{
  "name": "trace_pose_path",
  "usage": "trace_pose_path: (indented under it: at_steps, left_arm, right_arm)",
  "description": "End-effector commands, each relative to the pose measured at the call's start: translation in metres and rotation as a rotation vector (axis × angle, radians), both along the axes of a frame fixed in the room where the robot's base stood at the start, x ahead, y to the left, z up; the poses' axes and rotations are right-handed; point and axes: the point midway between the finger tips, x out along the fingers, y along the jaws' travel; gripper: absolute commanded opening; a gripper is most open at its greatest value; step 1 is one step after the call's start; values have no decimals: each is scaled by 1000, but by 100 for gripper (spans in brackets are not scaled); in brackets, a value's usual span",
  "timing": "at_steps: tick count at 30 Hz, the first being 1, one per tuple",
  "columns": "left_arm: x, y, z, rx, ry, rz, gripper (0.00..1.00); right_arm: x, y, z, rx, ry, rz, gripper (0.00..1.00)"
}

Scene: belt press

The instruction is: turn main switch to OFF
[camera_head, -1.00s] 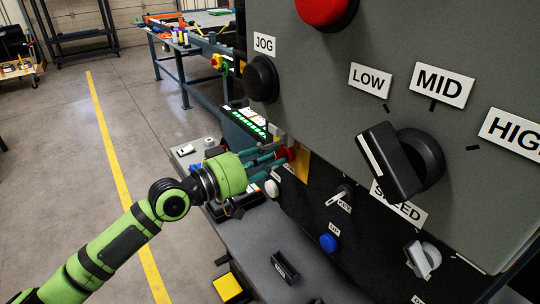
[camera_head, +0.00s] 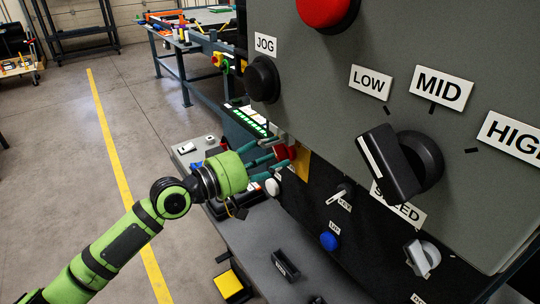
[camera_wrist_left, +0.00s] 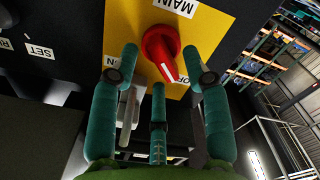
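The main switch is a red knob (camera_wrist_left: 160,52) on a yellow plate (camera_wrist_left: 205,30) under a MAIN label. In the left wrist view its white-marked end points down and right, at the partly hidden OFF label (camera_wrist_left: 181,79). The ON label (camera_wrist_left: 111,61) is partly covered by a finger. The red knob (camera_head: 286,152) also shows in the head view, low on the machine's left side. My left gripper (camera_head: 272,156) is right in front of it. Its three teal fingers are spread apart, with none seen gripping the knob. My right gripper is out of view.
The grey panel with the large speed knob (camera_head: 405,160) and the black jog knob (camera_head: 262,79) overhangs at right. A key switch (camera_head: 340,194) and blue button (camera_head: 329,241) sit below. A grey bench (camera_head: 255,245) lies under the gripper. Open floor is at left.

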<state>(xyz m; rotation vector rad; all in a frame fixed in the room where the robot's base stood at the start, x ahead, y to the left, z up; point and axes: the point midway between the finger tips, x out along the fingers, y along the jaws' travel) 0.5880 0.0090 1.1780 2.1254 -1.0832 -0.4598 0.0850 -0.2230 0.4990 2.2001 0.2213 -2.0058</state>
Motion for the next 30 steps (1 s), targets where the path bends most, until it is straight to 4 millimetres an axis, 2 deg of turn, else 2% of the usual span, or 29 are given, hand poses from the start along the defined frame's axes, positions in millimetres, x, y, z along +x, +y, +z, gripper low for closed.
trace_pose_path:
  at_steps: [7, 11, 24, 30]
  left_arm:
    - [0, 1, 0, 2, -1, 1, 48]
    - [-6, 10, 0, 2, -2, 2, 48]
    - [-58, 81, -2, 3, 3, 3, 48]
    - [-69, 95, 0, 1, 0, 1, 48]
  right_arm:
    - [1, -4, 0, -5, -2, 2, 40]
    - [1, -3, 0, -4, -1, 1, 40]
    - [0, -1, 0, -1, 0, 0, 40]
    - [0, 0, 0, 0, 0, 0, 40]
